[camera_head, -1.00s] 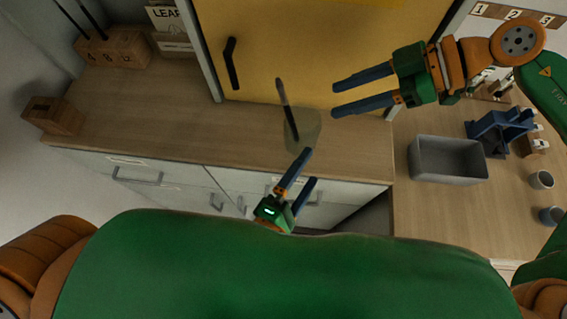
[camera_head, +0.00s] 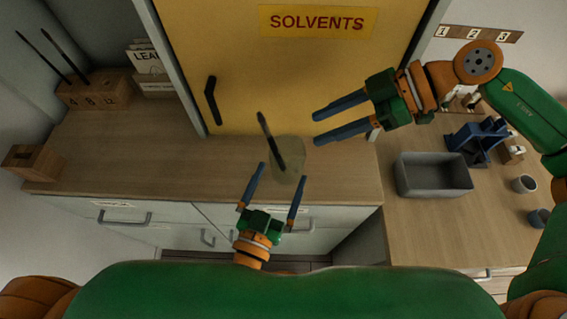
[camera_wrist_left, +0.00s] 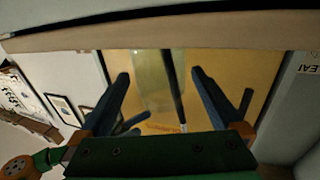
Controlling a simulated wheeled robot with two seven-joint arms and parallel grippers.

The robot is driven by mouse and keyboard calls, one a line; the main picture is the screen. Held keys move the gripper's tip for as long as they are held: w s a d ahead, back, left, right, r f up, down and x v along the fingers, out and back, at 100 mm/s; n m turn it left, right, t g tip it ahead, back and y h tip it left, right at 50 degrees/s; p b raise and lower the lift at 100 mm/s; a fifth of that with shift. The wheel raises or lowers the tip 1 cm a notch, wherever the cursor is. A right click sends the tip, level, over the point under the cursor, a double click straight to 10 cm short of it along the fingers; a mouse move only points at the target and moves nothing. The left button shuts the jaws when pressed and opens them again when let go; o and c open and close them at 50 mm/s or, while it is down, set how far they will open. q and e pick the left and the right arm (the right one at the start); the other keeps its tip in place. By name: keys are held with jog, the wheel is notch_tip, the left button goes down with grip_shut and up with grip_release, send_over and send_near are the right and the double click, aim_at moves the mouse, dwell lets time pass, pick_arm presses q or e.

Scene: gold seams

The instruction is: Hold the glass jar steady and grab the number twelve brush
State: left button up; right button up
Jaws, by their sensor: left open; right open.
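The clear, yellowish glass jar (camera_head: 291,172) stands near the front of the wooden counter, and a dark brush (camera_head: 267,138) leans in it with its handle up to the left. No number is readable on the brush. My left gripper (camera_head: 283,172) is open, with its fingertips on either side of the jar's near part; contact cannot be told. The left wrist view shows the jar (camera_wrist_left: 148,75) and brush (camera_wrist_left: 174,88) between the spread fingers (camera_wrist_left: 160,73). My right gripper (camera_head: 315,128) is open and empty, right of the brush, fingers pointing left.
A wooden block (camera_head: 95,91) marked 4, 8, 12 holds two upright brushes at the back left. A yellow SOLVENTS door (camera_head: 240,70) stands behind the jar. A grey bin (camera_head: 433,176) and cups are on the right bench.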

aim_at(292, 150)
pick_arm(q)
jog(key=x, duration=0.8)
jog(key=shift+f, duration=0.1)
jog(key=c, duration=1.3)
